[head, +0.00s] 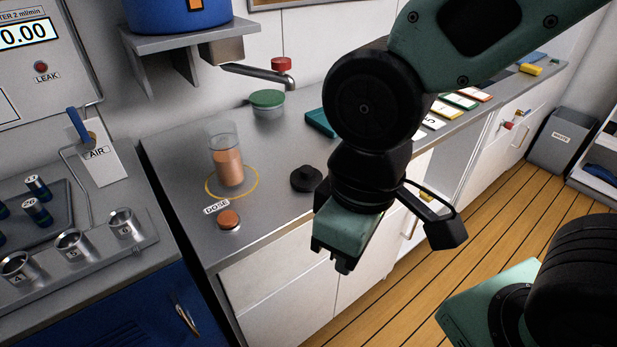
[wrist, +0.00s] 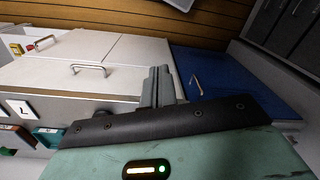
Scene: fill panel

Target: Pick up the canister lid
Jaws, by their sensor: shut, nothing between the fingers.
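The canister lid appears to be the black round lid with a knob (head: 306,179), lying on the grey counter near its front edge. A clear canister with orange contents (head: 228,165) stands upright and open-topped to its left, inside a yellow ring. My gripper (head: 343,266) points down in front of the counter's edge, to the right of the black lid and apart from it. In the wrist view my fingers (wrist: 158,87) are together with nothing between them. I cannot make out the lid clearly in the wrist view.
An orange button (head: 229,219) marked DOSE sits near the counter's front corner. A green-lidded jar (head: 267,102) stands behind, below a red-handled tap (head: 281,65). White cabinets (head: 275,275) lie below the counter. The wooden floor (head: 400,285) on the right has free room.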

